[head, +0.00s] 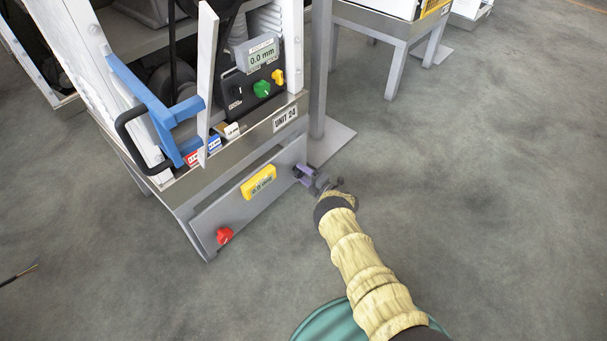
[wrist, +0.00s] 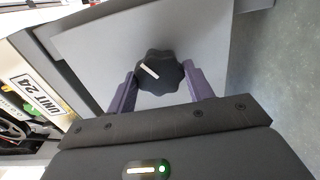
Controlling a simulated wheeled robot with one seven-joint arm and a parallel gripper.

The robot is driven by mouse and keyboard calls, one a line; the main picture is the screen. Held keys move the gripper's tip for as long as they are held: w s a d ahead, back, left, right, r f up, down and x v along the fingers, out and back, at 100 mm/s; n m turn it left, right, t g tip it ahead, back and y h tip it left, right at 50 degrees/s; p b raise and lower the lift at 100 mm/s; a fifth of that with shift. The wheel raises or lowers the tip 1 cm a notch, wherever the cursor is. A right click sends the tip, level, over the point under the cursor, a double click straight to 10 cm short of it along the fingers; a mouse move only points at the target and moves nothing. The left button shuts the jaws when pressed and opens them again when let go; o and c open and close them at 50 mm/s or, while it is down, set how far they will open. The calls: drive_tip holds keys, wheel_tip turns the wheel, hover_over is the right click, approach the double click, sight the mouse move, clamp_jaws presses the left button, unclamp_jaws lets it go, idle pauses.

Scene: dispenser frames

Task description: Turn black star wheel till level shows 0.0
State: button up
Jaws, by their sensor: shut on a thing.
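The black star wheel (wrist: 161,72) sits on the grey lower panel in the wrist view, its white pointer line aimed to the upper left. My gripper (wrist: 158,78) is shut on it, one purple finger on each side. In the head view my gripper (head: 304,176) is at the right end of the panel (head: 215,210) and hides most of the wheel.
A red star wheel (head: 224,235) is at the panel's left end. Above, a control box display (head: 263,54) appears to read 0.0 mm, with a green knob (head: 262,88) and yellow knob (head: 278,77). A blue handle (head: 150,100) is at left. Floor right of the panel is clear.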

drive_tip(key=shift+n, duration=0.5)
drive_tip(key=shift+d, duration=0.1)
drive_tip(key=o, duration=1)
drive_tip(key=shift+c, duration=0.2)
